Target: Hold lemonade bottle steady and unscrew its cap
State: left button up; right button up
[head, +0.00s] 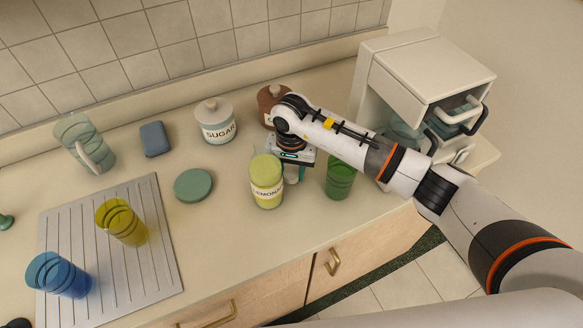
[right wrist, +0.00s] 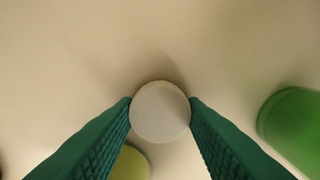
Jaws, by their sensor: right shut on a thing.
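The lemonade bottle (head: 266,184) is pale yellow-green with a white label and stands upright on the counter. I cannot tell how its top is closed. My right gripper (head: 292,172) is low over the counter, just right of the bottle. In the right wrist view its green fingers (right wrist: 160,103) are shut on a white, round, cap-like thing (right wrist: 160,113). The bottle shows partly in that view (right wrist: 131,164), behind the left finger and apart from the white thing. My left gripper is not in view, and nothing holds the bottle.
A green glass (head: 341,179) stands close right of the right gripper. Behind are a sugar jar (head: 216,124) and a brown jar (head: 266,101). A green round lid (head: 193,186) lies left of the bottle. A drainer (head: 80,237) bears yellow (head: 121,222) and blue (head: 58,275) cups.

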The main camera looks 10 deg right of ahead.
aim_at(292, 173)
jog(key=shift+f, duration=0.2)
jog(key=o, duration=1.1)
jog(key=shift+r, duration=0.1)
jog(key=shift+r+p, duration=0.5)
notch_tip(292, 173, up, 11)
jog(key=p, duration=0.3)
jog(key=shift+r+p, duration=0.15)
jog(key=shift+p, duration=0.25)
